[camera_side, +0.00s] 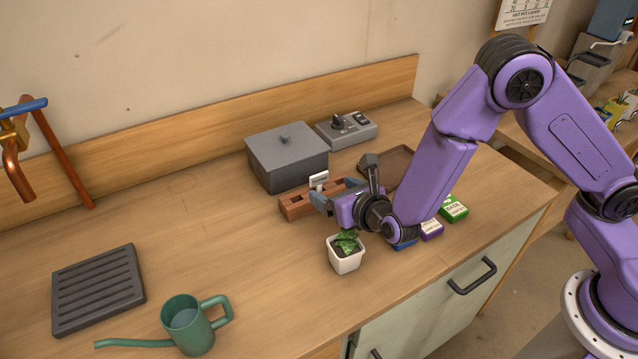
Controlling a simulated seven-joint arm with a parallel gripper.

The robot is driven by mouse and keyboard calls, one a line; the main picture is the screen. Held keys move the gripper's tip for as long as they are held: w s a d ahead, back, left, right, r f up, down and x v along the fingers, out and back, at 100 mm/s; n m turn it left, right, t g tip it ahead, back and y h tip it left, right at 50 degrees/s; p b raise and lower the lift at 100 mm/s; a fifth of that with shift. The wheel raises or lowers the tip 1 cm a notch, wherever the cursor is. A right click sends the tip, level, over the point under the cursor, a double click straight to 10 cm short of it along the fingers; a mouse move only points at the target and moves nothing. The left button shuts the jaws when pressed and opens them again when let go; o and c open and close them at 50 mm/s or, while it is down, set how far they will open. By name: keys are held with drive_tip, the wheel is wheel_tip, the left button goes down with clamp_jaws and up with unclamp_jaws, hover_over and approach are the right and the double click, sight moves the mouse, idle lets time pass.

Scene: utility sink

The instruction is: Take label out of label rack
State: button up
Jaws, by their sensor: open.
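A small white label (319,179) stands upright in the brown wooden label rack (294,206) at the middle of the counter. My gripper (335,192) is open and low at the rack's front right side, with its fingers close to the label. I cannot tell whether a finger touches the label or the rack. My gripper hides the right part of the rack.
A grey lidded box (286,158) stands right behind the rack, with a grey control unit (346,129) and brown tray (388,165) nearby. A potted plant (345,260) and seed packets (453,208) are in front.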

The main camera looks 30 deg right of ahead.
sight(320, 181)
drive_tip(key=shift+d+x, duration=0.15)
drive_tip(key=shift+x, duration=1.35)
drive_tip(key=shift+d+x, duration=0.1)
drive_tip(key=shift+x, duration=1.45)
drive_tip(key=c, duration=1.1)
